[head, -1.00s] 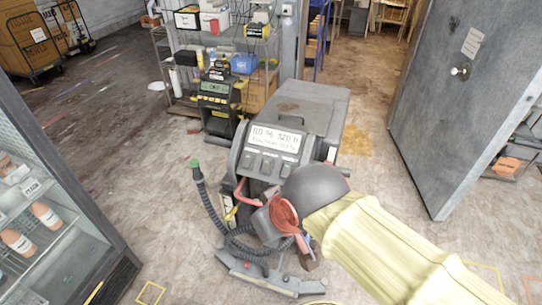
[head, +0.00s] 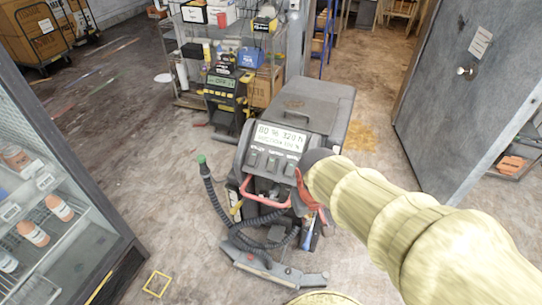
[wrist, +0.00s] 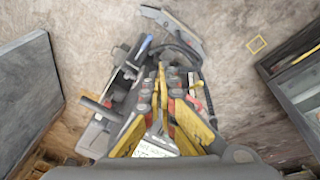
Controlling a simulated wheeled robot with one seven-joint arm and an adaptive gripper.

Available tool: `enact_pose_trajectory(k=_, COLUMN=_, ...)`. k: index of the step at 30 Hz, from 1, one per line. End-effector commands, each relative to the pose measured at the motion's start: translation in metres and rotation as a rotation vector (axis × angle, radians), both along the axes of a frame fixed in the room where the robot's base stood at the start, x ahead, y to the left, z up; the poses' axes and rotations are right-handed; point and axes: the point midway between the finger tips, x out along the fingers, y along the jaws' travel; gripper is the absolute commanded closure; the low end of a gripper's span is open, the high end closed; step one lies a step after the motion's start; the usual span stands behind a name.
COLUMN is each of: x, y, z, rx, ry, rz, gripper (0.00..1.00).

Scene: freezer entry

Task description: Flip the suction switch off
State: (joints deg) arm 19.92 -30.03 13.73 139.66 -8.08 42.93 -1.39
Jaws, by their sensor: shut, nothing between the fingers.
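A grey floor-cleaning machine (head: 305,105) stands in the middle of the head view. Its sloped panel has a lit display (head: 279,137) reading about "80 % 320 h", with a smaller line too blurred to read. Below it is a row of several dark rocker switches (head: 272,162); I cannot tell which is suction or how each is set. My gripper (head: 307,195) is just right of and below the switch row, partly hidden by my yellow-sleeved arm. In the wrist view my gripper (wrist: 162,72) is shut and empty, and the display (wrist: 155,150) shows at the bottom.
A red handle bar (head: 263,194) runs below the switches. A black hose with a green end (head: 201,159) stands at the left. A glass-fronted cabinet (head: 60,200) is at far left, a grey door (head: 450,100) at right, a loaded shelf (head: 235,45) behind.

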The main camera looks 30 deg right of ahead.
Motion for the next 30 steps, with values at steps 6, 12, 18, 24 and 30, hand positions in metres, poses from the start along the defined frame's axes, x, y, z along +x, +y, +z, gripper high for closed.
enact_pose_trajectory(k=6, x=0.026, y=-0.084, z=-0.049, rx=-0.142, ry=0.003, rz=0.133, gripper=1.0)
enact_pose_trajectory(k=12, x=0.06, y=-0.118, z=-0.082, rx=-0.243, ry=-0.084, rz=0.365, gripper=1.0)
enact_pose_trajectory(k=18, x=0.107, y=-0.112, z=-0.098, rx=-0.333, ry=-0.242, rz=0.64, gripper=1.0)
enact_pose_trajectory(k=24, x=0.161, y=-0.078, z=-0.076, rx=-0.45, ry=-0.462, rz=0.914, gripper=1.0)
enact_pose_trajectory(k=30, x=0.191, y=-0.053, z=-0.037, rx=-0.559, ry=-0.628, rz=1.065, gripper=1.0)
